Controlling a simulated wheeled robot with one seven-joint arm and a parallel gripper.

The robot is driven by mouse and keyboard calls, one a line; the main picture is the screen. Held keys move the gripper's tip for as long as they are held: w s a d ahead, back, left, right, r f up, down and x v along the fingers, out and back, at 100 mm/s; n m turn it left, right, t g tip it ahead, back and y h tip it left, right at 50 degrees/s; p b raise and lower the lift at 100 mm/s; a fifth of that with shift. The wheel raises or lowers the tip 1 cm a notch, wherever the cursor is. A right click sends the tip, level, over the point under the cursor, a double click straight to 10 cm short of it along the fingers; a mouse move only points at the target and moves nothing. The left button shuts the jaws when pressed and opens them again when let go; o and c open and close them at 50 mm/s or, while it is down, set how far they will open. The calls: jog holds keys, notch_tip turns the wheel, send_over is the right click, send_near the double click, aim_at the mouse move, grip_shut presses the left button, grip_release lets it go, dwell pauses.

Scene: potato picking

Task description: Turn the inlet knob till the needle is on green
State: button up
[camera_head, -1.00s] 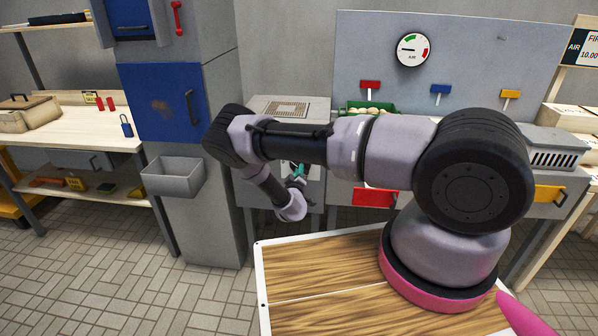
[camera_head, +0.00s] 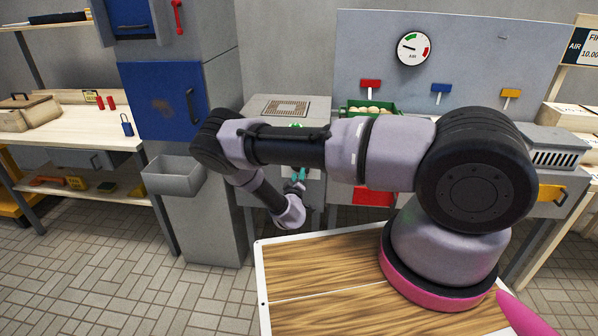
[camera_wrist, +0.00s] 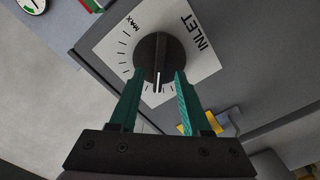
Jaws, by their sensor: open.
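The inlet knob (camera_wrist: 158,58) is a round black dial with a white pointer line, on a white plate marked INLET and MAX. The pointer faces the gripper side in the wrist view. My gripper (camera_wrist: 160,74) is open, its teal fingers on either side of the knob's near edge; I cannot tell whether they touch it. In the head view, my gripper (camera_head: 297,178) is at the front of a grey unit (camera_head: 318,108), with the knob hidden. The round AIR gauge (camera_head: 413,48) on the back panel has green and red arcs. Its black needle points left, apart from the green.
Red (camera_head: 370,84), blue (camera_head: 440,88) and yellow (camera_head: 511,94) handles stand on the back panel. A green crate (camera_head: 352,106) of potatoes sits behind my arm. A grey bin (camera_head: 172,176) hangs on the cabinet at left. A cut-off dial (camera_wrist: 32,5) shows in the wrist view.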

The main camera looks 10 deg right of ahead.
jog(key=v, duration=0.7)
jog(key=shift+r, duration=0.15)
